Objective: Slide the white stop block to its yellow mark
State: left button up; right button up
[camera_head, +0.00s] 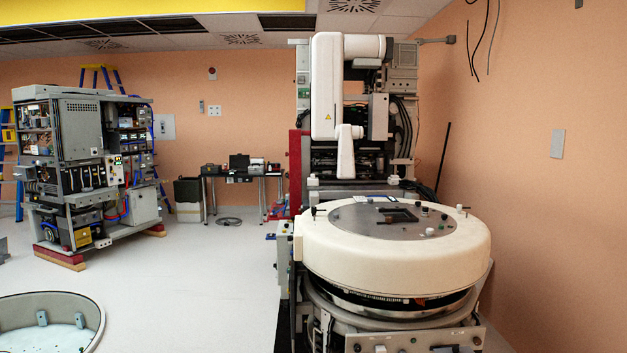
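I cannot clearly make out the white stop block or its yellow mark in the head view. A large round cream housing (390,262) stands at the right, with a grey metal top plate (352,222). Several small knobs and pale fittings sit on the plate and around its rim, too small to identify. A dark rectangular opening (397,215) lies near the plate's middle. Neither of my grippers shows in the view.
A tall machine with white covers (326,85) stands behind the round housing. An opened equipment rack (80,150) rests on wooden blocks at left. A round open shell (90,345) lies at lower left. A table with cases (243,177) stands by the back wall. The middle floor is clear.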

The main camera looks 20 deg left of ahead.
aim_at(312, 180)
jog(key=i+j+u, duration=0.25)
jog(key=j+u, duration=0.25)
jog(key=i+j+u, duration=0.8)
jog(key=u, duration=0.15)
jog(key=i+j+u, duration=0.3)
jog(key=i, duration=0.25)
jog(key=i+j+u, duration=0.1)
jog(key=i+u, duration=0.2)
jog(key=i, duration=0.2)
jog(key=i+z, duration=0.45)
jog(key=i, duration=0.25)
jog(key=i+j+z, duration=0.2)
jog(key=i+z, duration=0.2)
jog(key=i, duration=0.3)
jog(key=i+z, duration=0.4)
jog(key=i, duration=1.55)
jog(key=i+z, duration=0.35)
jog(key=i+j+z, duration=0.3)
jog(key=i, duration=0.3)
